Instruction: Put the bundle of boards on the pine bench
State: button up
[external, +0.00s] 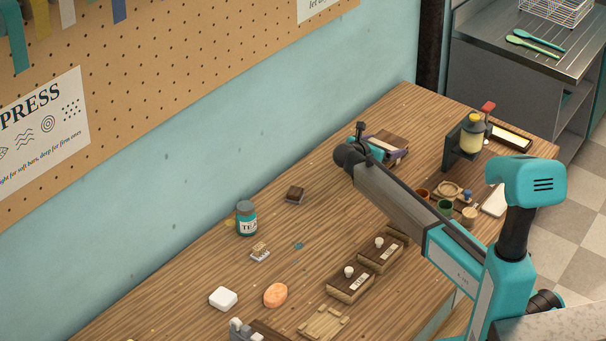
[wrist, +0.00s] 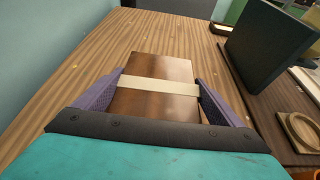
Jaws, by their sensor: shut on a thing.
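The bundle of boards (wrist: 155,72) is dark brown with a cream band around it. My gripper (wrist: 153,92) is shut on it, one purple finger at each side of the band. In the external view my gripper (external: 384,152) is at the far part of the wooden bench top, and the bundle (external: 393,141) shows just beyond it, partly hidden. I cannot tell whether the bundle touches the surface. The bench top (external: 160,290) has light brown striped grain in the external view; in the wrist view a lighter wood surface (wrist: 85,72) lies left of a darker one (wrist: 262,127).
A dark upright block (wrist: 262,45) stands right of the bundle, with a yellow bottle (external: 472,135) by it in the external view. Bare wood lies left of the bundle.

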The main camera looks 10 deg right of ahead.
jog(key=o, duration=1.3)
jog(key=shift+f, duration=0.1)
jog(key=b+v, duration=0.1)
jog(key=v, duration=1.1)
